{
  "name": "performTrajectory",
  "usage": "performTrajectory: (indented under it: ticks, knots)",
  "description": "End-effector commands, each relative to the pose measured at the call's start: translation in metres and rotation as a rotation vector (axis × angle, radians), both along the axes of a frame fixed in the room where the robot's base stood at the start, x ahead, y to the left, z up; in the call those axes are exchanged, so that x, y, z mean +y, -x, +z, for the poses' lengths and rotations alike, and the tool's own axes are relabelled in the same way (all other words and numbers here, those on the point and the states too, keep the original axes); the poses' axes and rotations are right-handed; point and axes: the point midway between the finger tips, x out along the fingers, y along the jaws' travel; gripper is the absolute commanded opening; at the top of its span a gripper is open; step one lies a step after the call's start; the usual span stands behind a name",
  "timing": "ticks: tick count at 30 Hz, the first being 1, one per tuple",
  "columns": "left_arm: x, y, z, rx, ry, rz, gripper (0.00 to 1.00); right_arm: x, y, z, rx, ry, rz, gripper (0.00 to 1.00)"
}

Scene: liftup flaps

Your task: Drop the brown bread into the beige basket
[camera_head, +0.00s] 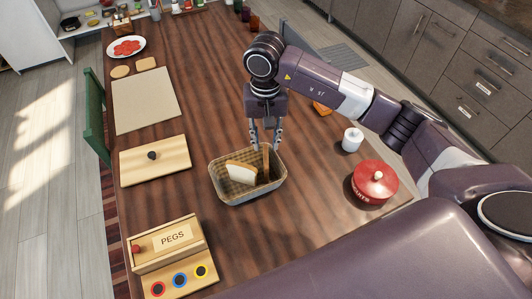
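The beige basket (247,193) is a woven rectangular container standing on the wooden table. The brown bread (266,163) is a narrow slice seen nearly edge-on, upright inside the basket outline towards its right half. A pale slice of bread with a tan crust (240,173) leans in the left part of the basket. My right gripper (266,144) points down over the basket's back rim. Its two fingers stand apart, with a gap on each side of the brown bread's top. Whether the brown bread rests on the basket floor is hard to tell. My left gripper is not in view.
A red lidded pot (374,186) and a small white jar (351,140) stand right of the basket. A cutting board (155,161), a beige mat (146,101) and a PEGS box (166,243) lie left. Table between board and basket is clear.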

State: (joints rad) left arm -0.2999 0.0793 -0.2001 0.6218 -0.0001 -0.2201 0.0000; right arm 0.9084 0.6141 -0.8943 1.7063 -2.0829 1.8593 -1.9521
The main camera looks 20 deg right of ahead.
Motion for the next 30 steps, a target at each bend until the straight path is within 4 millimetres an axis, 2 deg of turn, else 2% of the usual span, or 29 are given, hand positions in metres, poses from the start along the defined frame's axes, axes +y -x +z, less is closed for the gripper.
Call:
performTrajectory:
  ticks: [1, 6, 10, 15, 30]
  knots:
    - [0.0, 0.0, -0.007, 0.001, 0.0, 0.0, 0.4, -0.001, -0.001, 0.009, -0.007, 0.002, 0.0, 0.27]
    - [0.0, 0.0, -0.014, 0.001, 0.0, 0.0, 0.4, -0.001, -0.001, 0.039, -0.004, 0.001, -0.001, 0.27]
    - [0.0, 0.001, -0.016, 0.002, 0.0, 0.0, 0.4, 0.0, 0.0, 0.052, -0.001, 0.001, -0.001, 0.27]
    - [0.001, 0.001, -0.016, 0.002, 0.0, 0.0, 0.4, 0.0, 0.0, 0.058, 0.0, 0.001, -0.001, 0.27]
    - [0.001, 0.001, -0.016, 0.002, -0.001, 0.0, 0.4, 0.0, 0.0, 0.058, 0.001, 0.001, -0.001, 0.27]
